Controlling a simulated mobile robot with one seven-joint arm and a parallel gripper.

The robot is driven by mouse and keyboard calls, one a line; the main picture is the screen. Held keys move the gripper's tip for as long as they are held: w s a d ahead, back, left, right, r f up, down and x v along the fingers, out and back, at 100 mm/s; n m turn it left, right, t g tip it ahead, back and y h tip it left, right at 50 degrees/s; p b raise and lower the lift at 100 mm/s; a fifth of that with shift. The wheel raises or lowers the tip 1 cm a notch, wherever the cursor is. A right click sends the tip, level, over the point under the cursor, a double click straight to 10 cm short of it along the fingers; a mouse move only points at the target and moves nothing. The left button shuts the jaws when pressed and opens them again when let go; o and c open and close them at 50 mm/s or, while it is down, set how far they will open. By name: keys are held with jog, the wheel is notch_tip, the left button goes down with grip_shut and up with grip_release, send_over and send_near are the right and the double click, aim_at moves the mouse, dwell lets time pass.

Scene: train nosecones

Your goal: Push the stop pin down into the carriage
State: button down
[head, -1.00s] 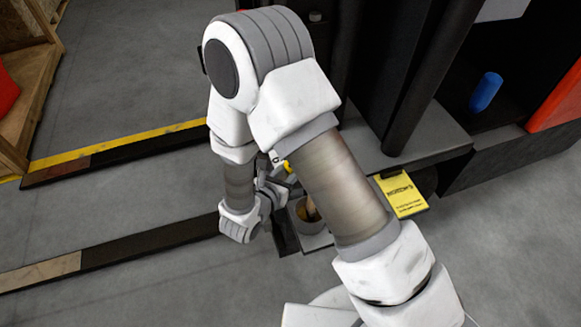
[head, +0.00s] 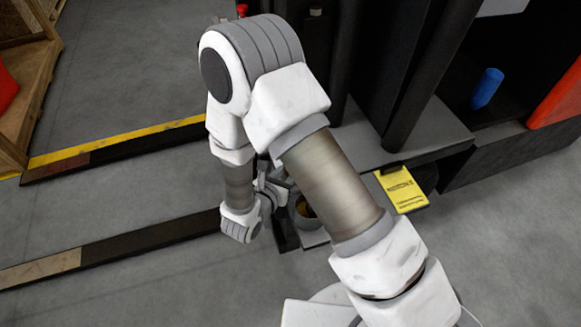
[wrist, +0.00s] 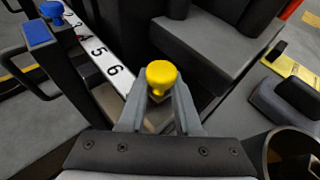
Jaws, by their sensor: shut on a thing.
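A yellow round-topped knob (wrist: 161,76), which looks like the head of the stop pin, is in the middle of the wrist view. My gripper (wrist: 157,104) is shut on it, with one grey finger on each side. The pin's shaft and the spot under it are hidden by the knob and fingers. In the head view my gripper (head: 268,186) is low beside the dark carriage, mostly hidden by my arm, and the yellow knob does not show there. I cannot tell how deep the pin sits.
A white strip with black numbers (wrist: 100,56) runs beside the gripper. A round container (wrist: 290,155) is at lower right. A yellow sign (head: 402,190) and a blue cylinder (head: 486,88) lie to the right.

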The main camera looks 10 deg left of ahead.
jog(key=shift+s+d+f, duration=0.15)
jog(key=shift+s+f, duration=0.05)
jog(key=shift+f, duration=0.5)
jog(key=c, duration=0.5)
grip_release()
jog(key=shift+c, duration=0.2)
jog(key=shift+w+a, duration=0.1)
jog(key=shift+a, duration=0.1)
jog(key=shift+s+a+r, duration=0.15)
jog(key=shift+s+r, duration=0.2)
jog(key=shift+s, duration=0.1)
jog(key=p+v, duration=0.4)
jog(key=v, duration=1.2)
jog(key=shift+s+p, duration=0.1)
jog(key=shift+p, duration=0.3)
jog(key=shift+a, duration=0.1)
